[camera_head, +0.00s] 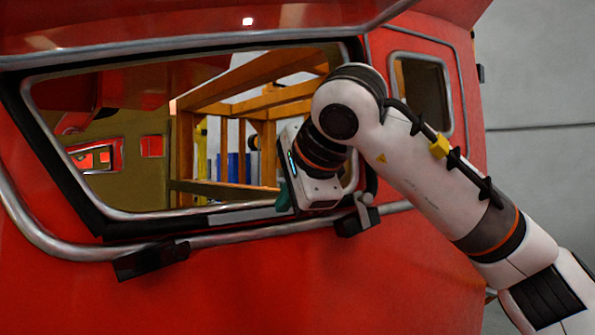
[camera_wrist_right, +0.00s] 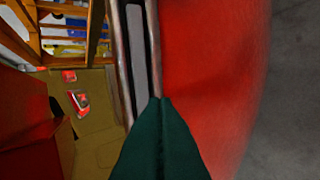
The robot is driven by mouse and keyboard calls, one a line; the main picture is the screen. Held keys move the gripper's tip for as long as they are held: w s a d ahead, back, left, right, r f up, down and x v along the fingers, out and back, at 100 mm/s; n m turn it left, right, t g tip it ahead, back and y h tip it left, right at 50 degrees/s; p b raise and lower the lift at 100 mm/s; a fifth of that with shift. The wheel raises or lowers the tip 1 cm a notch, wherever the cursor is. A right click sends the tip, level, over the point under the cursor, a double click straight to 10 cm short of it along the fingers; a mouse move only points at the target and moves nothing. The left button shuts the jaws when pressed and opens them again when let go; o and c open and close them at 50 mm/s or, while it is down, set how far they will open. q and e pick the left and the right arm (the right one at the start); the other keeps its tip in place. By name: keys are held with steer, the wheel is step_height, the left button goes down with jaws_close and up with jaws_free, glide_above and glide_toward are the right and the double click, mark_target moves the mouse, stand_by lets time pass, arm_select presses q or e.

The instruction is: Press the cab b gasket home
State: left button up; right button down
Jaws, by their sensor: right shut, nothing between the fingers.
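The cab's red nose has a wide window opening framed by a black gasket (camera_head: 60,160) with silver trim. A light grey strip (camera_head: 240,215) lies along the gasket's lower side; it also shows in the right wrist view (camera_wrist_right: 138,48). My right gripper (camera_head: 284,199) is at the lower right part of the frame, just right of the grey strip's visible end. Its green fingers are shut and empty, and in the right wrist view their tips (camera_wrist_right: 162,102) overlap the frame's edge. I cannot tell whether they touch it. My left gripper is out of view.
Two black brackets, one at lower left (camera_head: 152,260) and one near my right wrist (camera_head: 356,219), stand out below the window. A small side window (camera_head: 422,95) is at right. Wooden framing (camera_head: 250,90) shows through the opening. A red overhang (camera_head: 180,20) is above.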

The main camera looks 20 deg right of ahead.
mark_target(266, 215)
steer(key=w+p, duration=0.1)
steer(key=w, duration=0.1)
steer(key=w+f+p, duration=0.1)
steer(key=w, duration=0.2)
steer(key=shift+a+f, duration=0.2)
steer(key=shift+w+f+p, duration=0.2)
steer(key=shift+w+p, duration=0.1)
steer(key=shift+w, duration=0.15)
